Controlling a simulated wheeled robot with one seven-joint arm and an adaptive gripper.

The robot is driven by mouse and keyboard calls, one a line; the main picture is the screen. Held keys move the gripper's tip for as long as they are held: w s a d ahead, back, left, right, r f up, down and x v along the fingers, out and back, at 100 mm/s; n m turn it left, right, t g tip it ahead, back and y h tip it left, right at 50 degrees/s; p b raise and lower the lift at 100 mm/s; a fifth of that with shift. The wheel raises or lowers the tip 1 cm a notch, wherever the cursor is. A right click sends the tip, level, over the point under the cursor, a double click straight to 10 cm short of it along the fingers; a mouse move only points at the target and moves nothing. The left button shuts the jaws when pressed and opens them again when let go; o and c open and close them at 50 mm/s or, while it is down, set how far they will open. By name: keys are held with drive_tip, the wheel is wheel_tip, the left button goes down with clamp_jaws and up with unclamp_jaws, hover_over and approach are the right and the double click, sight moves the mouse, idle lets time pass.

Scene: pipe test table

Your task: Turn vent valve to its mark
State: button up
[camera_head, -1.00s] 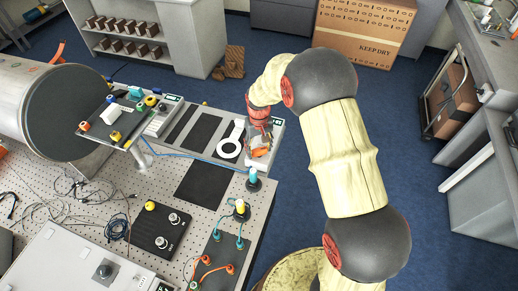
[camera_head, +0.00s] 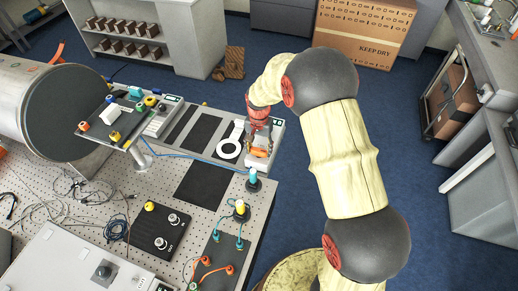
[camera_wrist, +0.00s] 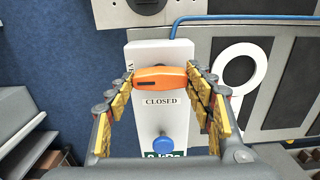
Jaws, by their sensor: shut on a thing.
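The vent valve's orange handle (camera_wrist: 160,78) lies crosswise on a white box (camera_wrist: 146,121), just above a "CLOSED" label (camera_wrist: 160,101) in the wrist view. A short dark line shows on the left part of the handle. My gripper (camera_wrist: 161,76) has its yellow-padded fingers at the handle's two ends, shut on it. In the head view my gripper (camera_head: 258,136) reaches down onto the box (camera_head: 277,133) at the table's far right corner, and the handle shows only in part. Partly cut-off lettering runs up the box's left side. I cannot make out the target mark.
A blue knob (camera_wrist: 160,145) and a green kPa display (camera_wrist: 163,156) sit on the same box. A white ring-shaped piece (camera_head: 229,148) lies close to its left. A blue cable (camera_head: 190,155) crosses the table nearby. Open floor lies right of the table.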

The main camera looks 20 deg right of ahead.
sight(259, 150)
idle(0.4)
drive_tip(key=o, duration=1.2)
drive_tip(key=shift+c, duration=0.2)
wheel_tip(259, 150, up, 12)
